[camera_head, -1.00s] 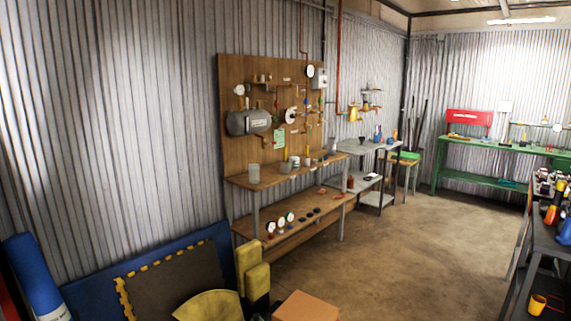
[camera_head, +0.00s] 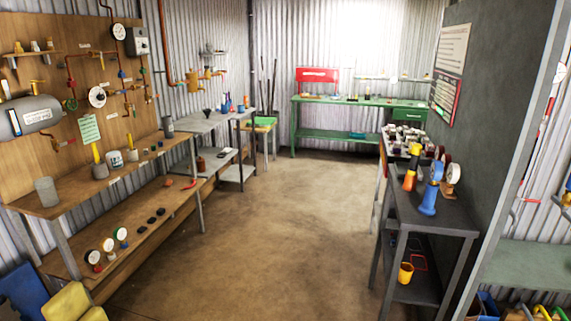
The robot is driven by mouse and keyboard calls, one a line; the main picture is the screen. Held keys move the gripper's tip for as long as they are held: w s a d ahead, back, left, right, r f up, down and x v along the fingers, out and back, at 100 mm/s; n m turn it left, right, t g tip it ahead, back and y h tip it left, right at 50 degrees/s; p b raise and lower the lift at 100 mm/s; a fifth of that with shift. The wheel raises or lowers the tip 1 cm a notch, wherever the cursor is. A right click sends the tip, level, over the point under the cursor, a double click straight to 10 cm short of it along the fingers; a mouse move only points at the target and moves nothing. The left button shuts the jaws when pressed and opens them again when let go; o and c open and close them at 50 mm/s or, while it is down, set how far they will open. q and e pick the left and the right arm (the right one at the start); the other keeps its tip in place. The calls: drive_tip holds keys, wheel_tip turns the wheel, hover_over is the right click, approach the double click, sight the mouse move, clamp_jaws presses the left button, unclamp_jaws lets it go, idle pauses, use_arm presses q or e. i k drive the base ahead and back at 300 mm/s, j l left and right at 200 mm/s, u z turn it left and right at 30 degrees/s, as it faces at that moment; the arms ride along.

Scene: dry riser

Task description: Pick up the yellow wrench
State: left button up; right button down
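I cannot make out a yellow wrench for certain. Small yellow upright pieces, such as the yellow handle (camera_head: 97,153), stand on the left wooden bench (camera_head: 75,195), too small to identify. Yellow curved pieces (camera_head: 540,313) show at the bottom right, cut off by the picture edge. Neither of my grippers is in view.
A dark table (camera_head: 440,222) on the right holds an orange-and-yellow tool (camera_head: 411,168) and a blue tool (camera_head: 431,190); a yellow cup (camera_head: 405,273) is on its lower shelf. A green workbench (camera_head: 350,101) stands at the back. The middle floor (camera_head: 285,220) is clear.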

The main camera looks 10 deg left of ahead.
sight(94, 145)
drive_tip(key=i+l+u, duration=0.1)
drive_tip(key=i, duration=0.5)
drive_tip(key=i+l+u, duration=0.1)
drive_tip(key=i, duration=0.45)
drive_tip(key=i+l, duration=0.15)
drive_tip(key=i, duration=0.45)
drive_tip(key=i+l+u, duration=0.15)
drive_tip(key=i, duration=0.4)
